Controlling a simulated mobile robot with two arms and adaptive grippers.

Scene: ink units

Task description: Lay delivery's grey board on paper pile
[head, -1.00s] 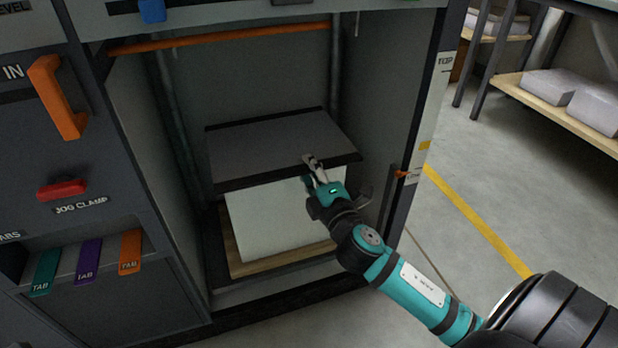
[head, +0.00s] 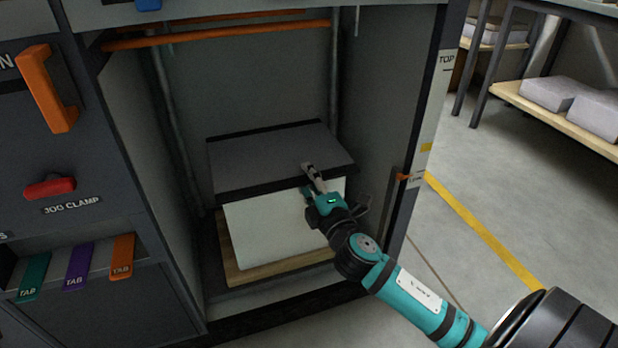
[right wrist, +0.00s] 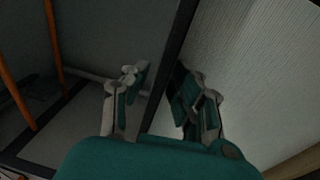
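The grey board (head: 275,153) with its dark front edge lies flat over the paper pile (head: 280,230) in the delivery bay and looks to rest on it; the contact line is hard to see. The white pile stands on a wooden pallet. My right gripper (head: 308,180) is at the board's front edge, right of its middle. In the right wrist view its fingers (right wrist: 162,92) are apart, one on each side of the dark edge (right wrist: 166,75). A gap shows between the upper finger and the edge. My left gripper is not in view.
An orange bar (head: 215,34) crosses the bay above. The bay's right post (head: 418,130) with a small orange lever (head: 402,177) stands close to my right arm. A red jog clamp knob (head: 49,187) and coloured tabs are at left.

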